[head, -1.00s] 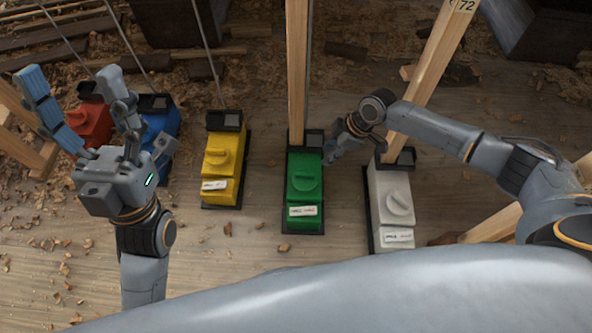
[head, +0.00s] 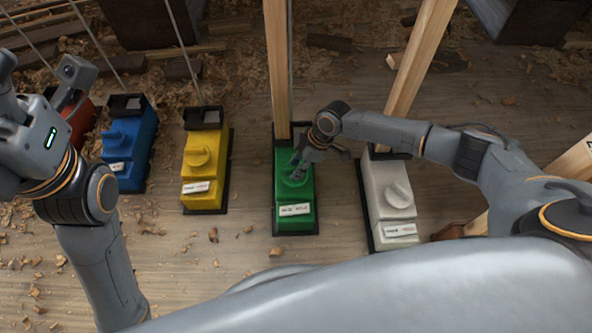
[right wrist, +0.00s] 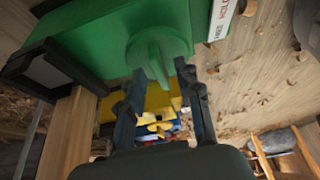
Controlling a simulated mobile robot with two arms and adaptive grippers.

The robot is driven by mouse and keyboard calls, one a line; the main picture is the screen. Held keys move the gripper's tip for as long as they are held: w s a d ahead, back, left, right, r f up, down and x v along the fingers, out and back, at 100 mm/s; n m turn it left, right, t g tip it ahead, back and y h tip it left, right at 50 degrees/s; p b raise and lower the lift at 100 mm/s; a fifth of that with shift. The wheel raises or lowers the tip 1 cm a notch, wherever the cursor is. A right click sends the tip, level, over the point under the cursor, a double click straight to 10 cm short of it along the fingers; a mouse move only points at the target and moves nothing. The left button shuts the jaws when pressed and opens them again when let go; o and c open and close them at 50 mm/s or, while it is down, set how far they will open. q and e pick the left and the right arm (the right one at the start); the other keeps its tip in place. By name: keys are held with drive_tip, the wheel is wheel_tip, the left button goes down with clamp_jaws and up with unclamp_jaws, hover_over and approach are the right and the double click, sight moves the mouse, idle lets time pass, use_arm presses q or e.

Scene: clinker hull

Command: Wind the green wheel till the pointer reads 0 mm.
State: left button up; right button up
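The green box (head: 309,217) stands on the floor in the middle of the head view. Its green wheel, a round knob with a raised bar, is partly covered by my right gripper (head: 297,174) there. In the right wrist view the wheel (right wrist: 157,52) shows close up. The two fingers of my right gripper (right wrist: 160,78) are apart, one on each side of the wheel's bar, with gaps visible. No pointer or scale reading can be made out. My left gripper (head: 38,72) is raised at the left edge, partly cut off, its fingers apart and empty.
A yellow box (head: 204,144) and a blue box (head: 140,146) stand left of the green one, a red box (head: 82,120) farther left. A white box (head: 380,180) stands close on the right. A wooden post (head: 277,70) rises behind the green box. Shavings litter the floor.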

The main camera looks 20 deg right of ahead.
drive_tip(key=shift+a+f, duration=0.15)
drive_tip(key=shift+f, duration=0.2)
drive_tip(key=shift+c, duration=0.4)
clamp_jaws()
